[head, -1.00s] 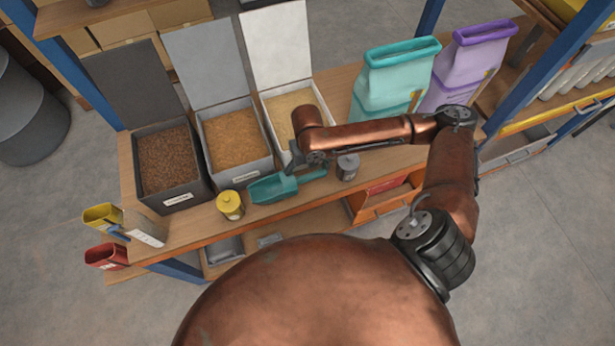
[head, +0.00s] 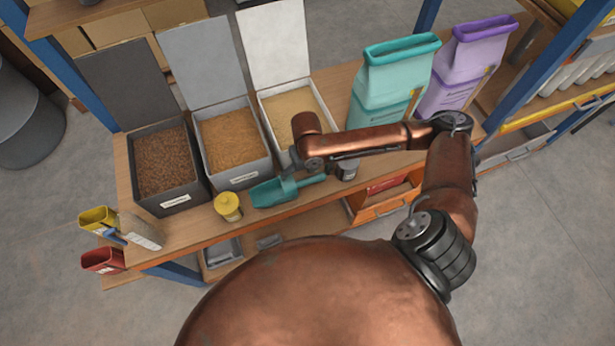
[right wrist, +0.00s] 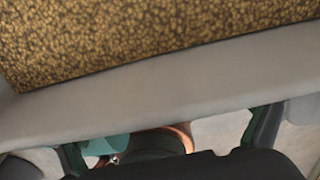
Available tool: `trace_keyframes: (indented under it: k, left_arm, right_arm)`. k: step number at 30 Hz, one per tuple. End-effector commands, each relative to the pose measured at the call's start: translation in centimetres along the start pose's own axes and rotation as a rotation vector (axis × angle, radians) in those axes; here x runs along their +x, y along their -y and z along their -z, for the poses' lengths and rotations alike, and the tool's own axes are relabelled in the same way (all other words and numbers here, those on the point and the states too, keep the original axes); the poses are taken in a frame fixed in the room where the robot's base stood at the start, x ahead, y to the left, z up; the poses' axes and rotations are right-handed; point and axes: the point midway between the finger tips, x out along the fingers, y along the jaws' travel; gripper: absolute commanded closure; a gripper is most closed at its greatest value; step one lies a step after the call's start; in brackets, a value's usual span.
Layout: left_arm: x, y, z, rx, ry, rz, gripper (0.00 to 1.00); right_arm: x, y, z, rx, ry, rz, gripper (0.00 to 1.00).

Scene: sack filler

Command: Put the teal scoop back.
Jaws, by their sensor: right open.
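The teal scoop (head: 273,193) lies on the bench in front of the bins, with its handle (head: 312,180) toward the right. My right gripper (head: 295,168) is just behind and above the scoop, at the front edge of the right-hand bin. It is open and holds nothing that I can see. In the right wrist view its two fingers (right wrist: 168,140) stand apart, with a bit of teal (right wrist: 105,147) by the left finger. A grey bin wall (right wrist: 170,85) crosses that view close up. My left gripper is not in view.
Three open bins of grain, dark (head: 210,199), grey (head: 236,174) and pale (head: 262,110), stand behind the scoop. Teal (head: 390,85) and purple (head: 463,75) sacks stand right.

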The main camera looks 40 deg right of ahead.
Motion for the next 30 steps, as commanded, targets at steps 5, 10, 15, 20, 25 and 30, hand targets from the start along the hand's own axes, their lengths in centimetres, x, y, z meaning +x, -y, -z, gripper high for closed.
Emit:
trace_keyframes:
  k: [5,10,15,20,25,30]
  left_arm:
    - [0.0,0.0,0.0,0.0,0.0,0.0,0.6]
    - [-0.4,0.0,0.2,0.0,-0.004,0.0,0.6]
    - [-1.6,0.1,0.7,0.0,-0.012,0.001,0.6]
    - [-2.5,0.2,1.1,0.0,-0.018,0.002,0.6]
    - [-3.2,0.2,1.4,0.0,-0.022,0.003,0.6]
    - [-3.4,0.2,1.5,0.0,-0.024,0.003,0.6]
  right_arm:
    - [-0.1,0.0,0.0,0.0,0.0,0.0,0.05]
    - [-1.6,0.0,-0.1,-0.001,0.004,0.0,0.05]
    - [-5.1,0.0,-0.1,0.0,0.007,-0.001,0.05]
    - [-8.5,-0.1,-0.1,-0.001,0.006,-0.002,0.05]
    - [-11.1,0.0,0.0,0.0,0.003,0.0,0.05]
    - [-12.2,-0.1,0.0,0.0,0.001,-0.001,0.05]
